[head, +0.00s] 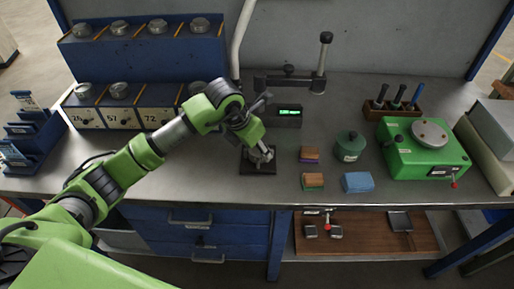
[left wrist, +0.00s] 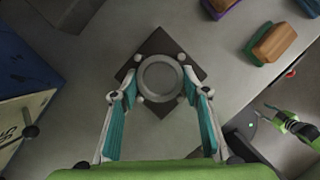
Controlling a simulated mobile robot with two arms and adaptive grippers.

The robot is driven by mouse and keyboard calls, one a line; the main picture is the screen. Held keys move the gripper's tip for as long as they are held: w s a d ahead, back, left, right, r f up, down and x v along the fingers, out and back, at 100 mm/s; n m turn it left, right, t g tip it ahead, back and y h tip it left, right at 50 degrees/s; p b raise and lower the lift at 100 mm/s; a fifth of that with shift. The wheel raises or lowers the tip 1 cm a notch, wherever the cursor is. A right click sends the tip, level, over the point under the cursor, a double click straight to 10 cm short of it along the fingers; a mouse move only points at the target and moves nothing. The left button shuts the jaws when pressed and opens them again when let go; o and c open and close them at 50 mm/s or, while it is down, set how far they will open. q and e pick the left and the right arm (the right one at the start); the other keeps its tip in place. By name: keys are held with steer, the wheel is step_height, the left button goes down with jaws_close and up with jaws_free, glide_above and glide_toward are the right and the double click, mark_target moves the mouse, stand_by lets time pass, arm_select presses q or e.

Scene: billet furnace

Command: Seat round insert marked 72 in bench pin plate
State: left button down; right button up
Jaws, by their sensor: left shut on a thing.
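The bench pin plate is a dark square (left wrist: 130,66) on the bench, with small pale pins around the ring. The round insert is a grey ring (left wrist: 160,78) over the middle of the plate. My left gripper (left wrist: 160,88) is shut on it, with one finger on each side. In the head view my left gripper (head: 262,156) points down at the plate (head: 249,168) and hides most of the insert. I cannot tell whether the insert rests on the plate or is just above it. My right gripper appears small at the lower right of the left wrist view (left wrist: 268,110); its fingers are unclear.
A blue cabinet (head: 128,52) and numbered boxes (head: 155,119) stand left, behind my left arm. A digital display (head: 289,113) is behind the plate. Brown blocks (head: 310,150), a blue block (head: 357,182), a green pot (head: 350,143) and a green machine (head: 408,155) are to the right.

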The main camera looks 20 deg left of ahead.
mark_target(252, 154)
arm_select(q)
steer(key=shift+f, duration=0.25)
steer(key=c, duration=1.5)
jaws_free()
steer(key=shift+o, duration=0.2)
steer(key=shift+s, duration=0.1)
steer(key=shift+s+a+r+p, duration=0.15)
steer(key=shift+r+p, duration=0.15)
steer(key=shift+r, duration=0.4)
steer(key=shift+p+v, duration=1.2)
steer(key=shift+v, duration=0.85)
steer(key=p+v, duration=0.2)
steer(key=v, duration=0.3)
steer(key=shift+s+r+p, duration=0.15)
steer(key=shift+p, duration=0.25)
